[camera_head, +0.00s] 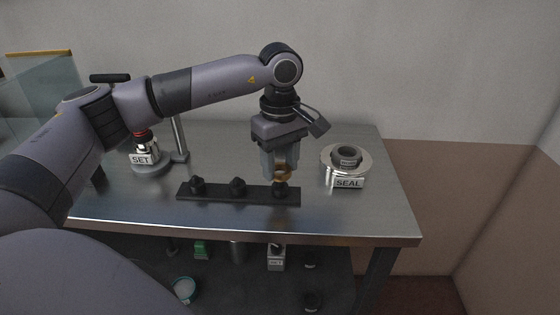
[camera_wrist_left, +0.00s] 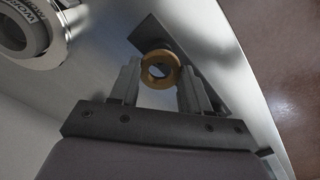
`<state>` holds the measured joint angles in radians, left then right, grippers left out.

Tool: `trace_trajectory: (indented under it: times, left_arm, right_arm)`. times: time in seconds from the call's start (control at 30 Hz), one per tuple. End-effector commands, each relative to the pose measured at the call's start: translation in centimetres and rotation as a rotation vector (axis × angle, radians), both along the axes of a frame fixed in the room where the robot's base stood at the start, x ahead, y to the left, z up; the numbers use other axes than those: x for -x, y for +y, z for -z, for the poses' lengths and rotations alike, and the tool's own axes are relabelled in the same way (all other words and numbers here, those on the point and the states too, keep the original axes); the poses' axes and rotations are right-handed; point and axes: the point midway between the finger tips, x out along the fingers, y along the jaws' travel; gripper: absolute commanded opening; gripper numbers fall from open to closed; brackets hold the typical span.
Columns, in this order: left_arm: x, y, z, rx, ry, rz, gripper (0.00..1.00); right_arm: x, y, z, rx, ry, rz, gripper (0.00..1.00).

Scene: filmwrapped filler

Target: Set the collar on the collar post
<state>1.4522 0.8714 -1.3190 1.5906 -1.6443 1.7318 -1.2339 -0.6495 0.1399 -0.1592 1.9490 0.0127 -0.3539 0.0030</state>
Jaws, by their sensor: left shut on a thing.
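My left gripper (camera_head: 281,170) comes down above the right end of a black bar and is shut on a brass-coloured ring, the collar (camera_head: 282,175). In the left wrist view the collar (camera_wrist_left: 159,85) sits between the two fingertips, with its hole showing. The black bar (camera_head: 218,195) carries several dark round knobs; the right knob (camera_head: 280,189) is just below the collar, and I cannot tell whether they touch. Which thing is the collar post is not clear. An upright metal post (camera_head: 179,137) stands at the left back. My right gripper is not in view.
A SET-labelled fixture (camera_head: 140,159) stands at the left under my arm. The steel table top (camera_head: 230,218) is clear along its front edge. Several items lie on the lower shelf (camera_head: 225,275).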

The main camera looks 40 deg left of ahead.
Motion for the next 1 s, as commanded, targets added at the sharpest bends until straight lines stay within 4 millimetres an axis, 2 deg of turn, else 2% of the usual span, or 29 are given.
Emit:
trace_trajectory:
  times: [0.63,1.0]
  left_arm:
    - [0.01,0.01,0.08,-0.001,0.000,0.000,0.13]
    - [-0.01,0.02,0.97,-0.001,0.000,0.000,0.13]
  right_arm:
    - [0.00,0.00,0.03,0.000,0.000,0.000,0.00]
    - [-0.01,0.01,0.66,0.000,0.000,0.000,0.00]
